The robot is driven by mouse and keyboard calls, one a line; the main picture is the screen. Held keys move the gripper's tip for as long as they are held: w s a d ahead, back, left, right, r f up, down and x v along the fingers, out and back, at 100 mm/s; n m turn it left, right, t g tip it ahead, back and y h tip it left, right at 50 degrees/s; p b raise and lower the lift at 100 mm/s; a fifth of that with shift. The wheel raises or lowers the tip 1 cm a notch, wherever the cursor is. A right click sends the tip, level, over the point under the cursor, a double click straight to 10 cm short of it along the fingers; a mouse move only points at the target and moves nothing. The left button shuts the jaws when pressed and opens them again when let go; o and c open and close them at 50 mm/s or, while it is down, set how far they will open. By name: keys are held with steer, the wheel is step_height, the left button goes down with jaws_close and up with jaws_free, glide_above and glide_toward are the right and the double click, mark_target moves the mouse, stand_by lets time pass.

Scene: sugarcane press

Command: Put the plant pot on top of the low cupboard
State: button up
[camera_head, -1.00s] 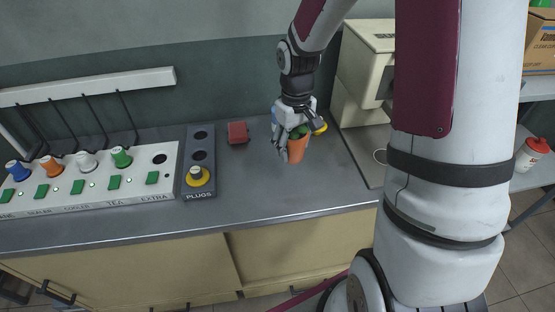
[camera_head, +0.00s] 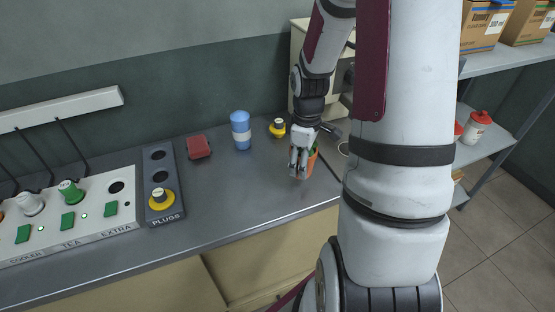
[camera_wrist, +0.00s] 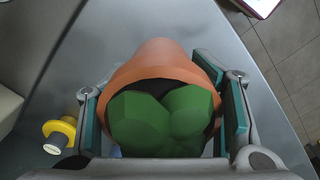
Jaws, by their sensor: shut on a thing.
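The plant pot (camera_head: 312,161) is orange-brown with a green plant in it. In the wrist view the pot (camera_wrist: 155,60) fills the middle, with its green leaves (camera_wrist: 165,115) towards the camera. My gripper (camera_head: 299,172) is shut on the pot, with a finger pad against each side, as the wrist view of my gripper (camera_wrist: 163,110) shows. The pot is over the counter near its front right part; I cannot tell how high its base is. A cream cupboard front (camera_head: 245,255) is below the counter top. No separate low cupboard is clearly visible.
A blue-and-white canister (camera_head: 240,131), a yellow-ringed plug (camera_head: 277,128) and a red block (camera_head: 198,147) stand on the counter (camera_head: 235,195). A cream machine (camera_head: 305,65) is behind my arm. Shelves (camera_head: 515,68) with boxes stand at right, beside open tiled floor (camera_head: 500,245).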

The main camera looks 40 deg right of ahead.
steer(key=w, duration=0.5)
steer(key=w+a, duration=0.1)
steer(key=w, duration=0.1)
steer(key=shift+w+f, duration=0.35)
steer(key=shift+f+b, duration=0.3)
steer(key=shift+f, duration=1.45)
steer(key=o, duration=1.5)
steer(key=shift+f, duration=0.1)
